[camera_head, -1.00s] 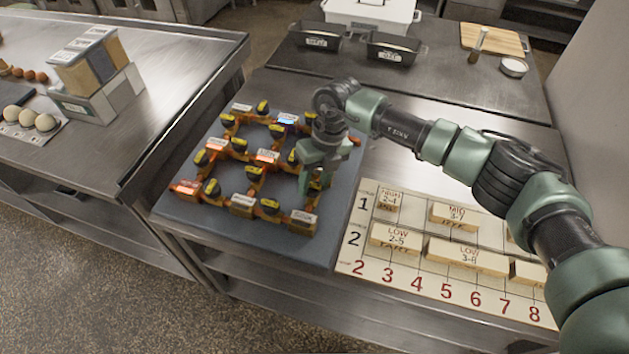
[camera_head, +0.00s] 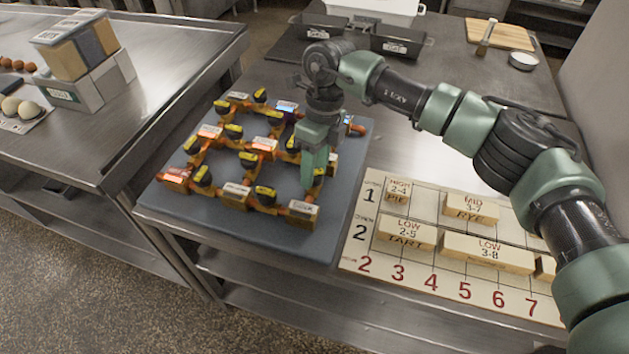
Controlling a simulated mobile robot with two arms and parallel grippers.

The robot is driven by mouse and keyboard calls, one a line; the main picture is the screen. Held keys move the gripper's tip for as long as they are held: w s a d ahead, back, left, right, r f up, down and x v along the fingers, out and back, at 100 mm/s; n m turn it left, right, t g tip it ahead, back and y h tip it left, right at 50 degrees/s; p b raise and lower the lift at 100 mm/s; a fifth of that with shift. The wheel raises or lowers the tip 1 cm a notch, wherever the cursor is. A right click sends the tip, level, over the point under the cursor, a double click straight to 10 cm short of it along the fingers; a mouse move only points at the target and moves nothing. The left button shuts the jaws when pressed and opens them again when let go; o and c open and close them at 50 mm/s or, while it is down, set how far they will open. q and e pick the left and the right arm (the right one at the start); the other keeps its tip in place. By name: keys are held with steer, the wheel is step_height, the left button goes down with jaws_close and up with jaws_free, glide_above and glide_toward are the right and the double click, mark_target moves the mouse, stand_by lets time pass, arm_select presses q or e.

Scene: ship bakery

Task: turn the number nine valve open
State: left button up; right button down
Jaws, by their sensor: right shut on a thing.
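The valve board (camera_head: 160,203) is a grey slab on the steel table, carrying a grid of orange pipes with several black-and-yellow valve handles and small labelled blocks. The labels are too small to read, so I cannot pick out number nine by its label. My right gripper (camera_head: 308,184) points down at the right side of the grid, between the front-right labelled block (camera_head: 301,211) and the blocks behind it. It is shut on a valve handle there, which the fingers mostly hide. The handle's angle cannot be told. My left gripper is not in view.
A numbered chart (camera_head: 352,263) with wooden label blocks lies right of the board. Black trays (camera_head: 402,43), a white container (camera_head: 375,10) and a cutting board (camera_head: 500,34) stand behind. An aisle separates the left table (camera_head: 150,75), which holds boxes and eggs.

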steer(key=n+b, duration=0.3)
steer(key=shift+w+f, duration=0.15)
steer(key=shift+f, duration=0.05)
steer(key=n+h+b, duration=0.1)
steer(key=n+b, duration=0.1)
steer(key=shift+a+r+n, duration=0.1)
steer(key=shift+n, duration=0.2)
steer(key=n+b, duration=0.1)
steer(key=n, duration=0.1)
steer(key=shift+r+n+h, duration=0.1)
steer(key=shift+n+h, duration=0.2)
steer(key=shift+a+r+n+h+b, duration=0.1)
steer(key=shift+n+h+b, duration=0.35)
steer(key=shift+n, duration=1.35)
steer(key=c, duration=1.2)
jaws_free()
steer(key=shift+c, duration=0.2)
steer(key=o, duration=0.3)
steer(key=shift+o, duration=0.2)
